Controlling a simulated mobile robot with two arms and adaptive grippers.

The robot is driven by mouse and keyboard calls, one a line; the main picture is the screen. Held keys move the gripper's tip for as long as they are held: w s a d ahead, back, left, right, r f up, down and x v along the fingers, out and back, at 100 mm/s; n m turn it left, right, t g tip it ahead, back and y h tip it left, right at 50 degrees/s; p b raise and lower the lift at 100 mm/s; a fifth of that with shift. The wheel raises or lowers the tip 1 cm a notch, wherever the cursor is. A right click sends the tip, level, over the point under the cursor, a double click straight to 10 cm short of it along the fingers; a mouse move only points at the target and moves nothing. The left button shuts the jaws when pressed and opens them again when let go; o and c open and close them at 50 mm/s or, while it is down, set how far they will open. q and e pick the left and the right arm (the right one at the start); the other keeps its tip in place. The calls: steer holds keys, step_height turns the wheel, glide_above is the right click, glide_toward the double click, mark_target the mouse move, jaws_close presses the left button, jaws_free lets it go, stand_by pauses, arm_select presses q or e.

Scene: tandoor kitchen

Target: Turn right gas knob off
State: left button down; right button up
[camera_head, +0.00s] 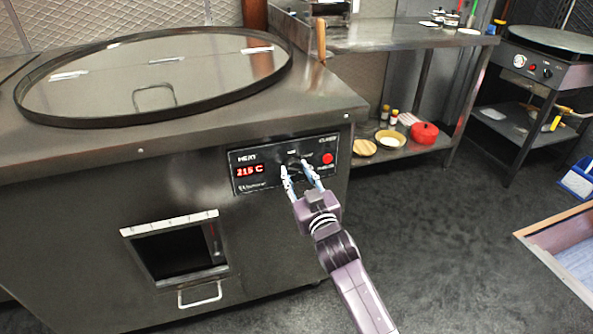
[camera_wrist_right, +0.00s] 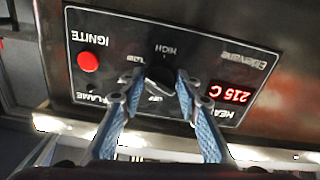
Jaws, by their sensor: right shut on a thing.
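The black gas knob (camera_wrist_right: 159,80) sits in the middle of the tandoor's control panel (camera_head: 245,157), between the red heat display and the red ignite button. My right gripper (camera_head: 303,172) reaches up to the panel in the head view and covers most of the knob there. In the right wrist view my right gripper (camera_wrist_right: 157,87) has its two blue-padded fingers on either side of the knob, shut on it. The wrist view shows the panel upside down, with HIGH, LOW and OFF marks around the knob. My left gripper is not in view.
The display (camera_head: 250,170) reads about 215 C. The red ignite button (camera_head: 327,158) is close to the right of the gripper. A round lid (camera_head: 200,75) covers the tandoor top. A steel shelf table (camera_head: 395,37) stands behind to the right.

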steer(key=n+p, duration=0.3)
steer(key=n, duration=0.4)
steer(key=shift+d, duration=0.1)
steer(key=shift+n, duration=0.6)
steer(key=n, duration=0.2)
steer(key=shift+n, duration=0.3)
steer(key=n, duration=0.2)
steer(key=shift+n+p, duration=0.4)
steer(key=n, duration=0.4)
steer(key=shift+r, duration=0.1)
steer(key=shift+n+p, duration=0.3)
steer(key=shift+n, duration=0.7)
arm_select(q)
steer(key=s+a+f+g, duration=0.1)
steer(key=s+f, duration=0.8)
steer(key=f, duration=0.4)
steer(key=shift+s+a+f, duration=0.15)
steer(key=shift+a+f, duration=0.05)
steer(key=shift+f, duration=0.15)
arm_select(e)
steer(key=shift+n, duration=0.5)
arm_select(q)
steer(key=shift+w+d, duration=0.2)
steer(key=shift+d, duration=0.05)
